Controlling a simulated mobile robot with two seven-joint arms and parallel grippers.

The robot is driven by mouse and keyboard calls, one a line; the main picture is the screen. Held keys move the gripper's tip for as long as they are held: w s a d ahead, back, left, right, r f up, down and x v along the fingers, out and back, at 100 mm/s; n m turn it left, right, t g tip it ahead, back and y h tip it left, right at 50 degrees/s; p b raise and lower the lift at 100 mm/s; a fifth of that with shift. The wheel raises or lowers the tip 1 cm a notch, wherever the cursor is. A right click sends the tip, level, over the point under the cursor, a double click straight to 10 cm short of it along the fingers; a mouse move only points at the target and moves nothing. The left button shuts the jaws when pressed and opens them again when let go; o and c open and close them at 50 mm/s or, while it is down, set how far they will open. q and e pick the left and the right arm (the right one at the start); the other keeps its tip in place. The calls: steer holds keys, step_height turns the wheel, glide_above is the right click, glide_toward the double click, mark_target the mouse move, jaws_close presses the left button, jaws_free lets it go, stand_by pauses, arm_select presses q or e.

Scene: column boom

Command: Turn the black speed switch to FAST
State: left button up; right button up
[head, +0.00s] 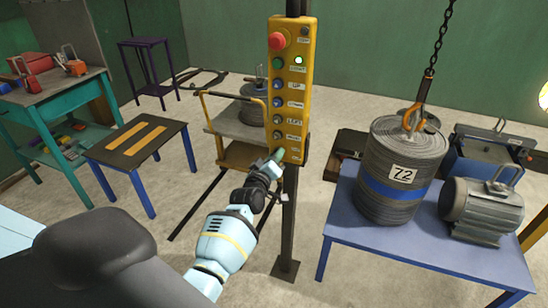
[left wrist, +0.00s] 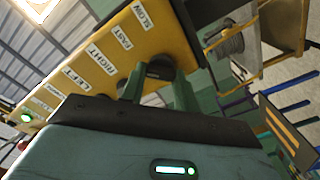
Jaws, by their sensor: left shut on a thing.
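The yellow control box (head: 299,118) hangs on a dark column in the middle of the head view, with a red knob at its top and a row of buttons below. In the left wrist view the box (left wrist: 108,62) shows labels SLOW, FAST, RIGHT and LEFT. The black speed switch (left wrist: 160,68) sits at the SLOW/FAST end, between the green fingers of my left gripper (left wrist: 158,85). My left gripper (head: 275,158) is at the bottom of the box, shut on the switch. The fingers partly hide the switch, so its pointing direction cannot be told. My right gripper is out of view.
A blue table (head: 420,248) at the right bears a weight drum (head: 390,200) marked 72, on a chain hook, and a grey motor (head: 482,207). A cart (head: 240,130) stands behind the column. A low table (head: 115,157) and green workbench (head: 40,95) are at left.

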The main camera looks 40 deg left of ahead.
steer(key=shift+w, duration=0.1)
arm_select(q)
steer(key=o, duration=1)
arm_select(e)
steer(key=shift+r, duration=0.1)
arm_select(q)
steer(key=v, duration=0.8)
steer(key=shift+p, duration=0.4)
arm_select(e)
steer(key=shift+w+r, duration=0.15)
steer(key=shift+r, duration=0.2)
